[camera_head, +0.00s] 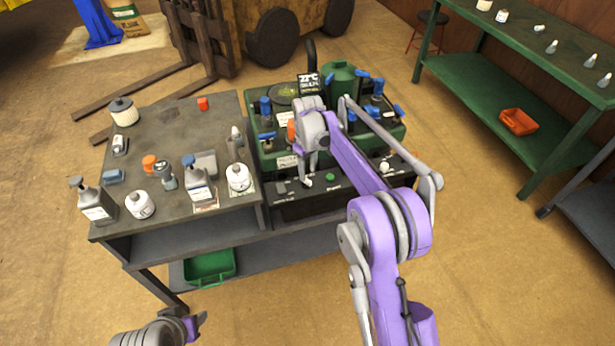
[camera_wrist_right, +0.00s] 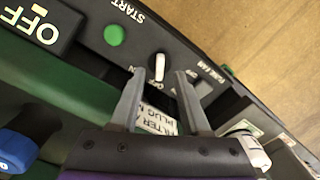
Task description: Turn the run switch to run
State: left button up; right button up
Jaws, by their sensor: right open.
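The run switch (camera_wrist_right: 159,67) is a small white knob on a black panel, with its pointer lying roughly up and down in the right wrist view. Small lettering beside it is partly hidden. My right gripper (camera_wrist_right: 159,74) is open, with one finger on each side of the knob in that view; I cannot tell whether either finger touches it. In the head view my right gripper (camera_head: 307,181) is at the machine's front panel (camera_head: 300,209), left of the green button. Part of my left arm shows at the bottom left, with no fingers visible.
A green START button (camera_wrist_right: 115,35) sits close beside the knob, and a black OFF switch (camera_wrist_right: 42,28) lies further left. A grey bench (camera_head: 165,130) with bottles and cans stands left of the green machine (camera_head: 262,155).

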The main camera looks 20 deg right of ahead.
aim_at(308, 180)
jog(key=shift+f, duration=1.8)
grip_shut()
